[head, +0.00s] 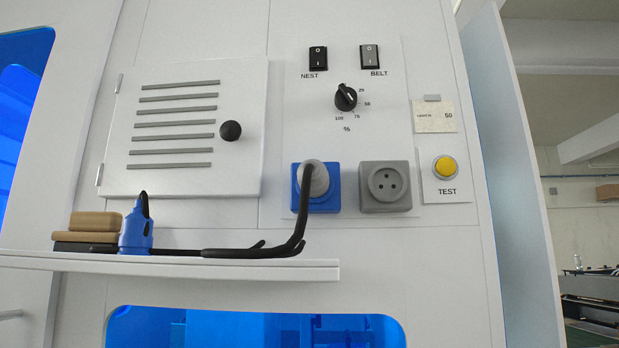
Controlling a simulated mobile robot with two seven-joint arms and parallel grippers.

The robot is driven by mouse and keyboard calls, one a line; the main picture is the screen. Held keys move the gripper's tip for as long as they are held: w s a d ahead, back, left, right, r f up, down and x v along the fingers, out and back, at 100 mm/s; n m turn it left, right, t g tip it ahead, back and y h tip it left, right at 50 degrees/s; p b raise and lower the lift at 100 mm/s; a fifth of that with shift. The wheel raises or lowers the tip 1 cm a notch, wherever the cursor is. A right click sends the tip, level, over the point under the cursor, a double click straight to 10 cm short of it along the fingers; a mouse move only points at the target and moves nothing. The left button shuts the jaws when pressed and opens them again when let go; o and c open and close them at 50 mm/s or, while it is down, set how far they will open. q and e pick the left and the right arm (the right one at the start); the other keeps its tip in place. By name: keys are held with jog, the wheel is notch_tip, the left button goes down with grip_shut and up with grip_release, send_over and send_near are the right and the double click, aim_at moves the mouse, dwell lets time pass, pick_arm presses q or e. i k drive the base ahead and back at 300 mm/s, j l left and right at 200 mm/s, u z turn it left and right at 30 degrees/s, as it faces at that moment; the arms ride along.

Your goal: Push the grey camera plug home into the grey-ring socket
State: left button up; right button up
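A grey plug (315,180) with a black cable sits at the blue socket (323,201), and its cable hangs down to the shelf. How deep the plug sits I cannot tell. The grey-ring socket (389,187) is directly to the right, and its face with the pin holes is bare. A blue plug (136,230) stands on the shelf at the left, with a black cable at its top. Neither of my grippers is in the head view.
A narrow white shelf (300,270) runs below the sockets, with brown and black blocks (92,227) at its left. Above are the NEST switch (318,58), BELT switch (370,57) and a dial (346,97). A yellow TEST button (445,167) is right of the sockets. A louvred door (180,130) is left.

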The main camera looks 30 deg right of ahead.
aim_at(320, 181)
jog(key=z, duration=1.4)
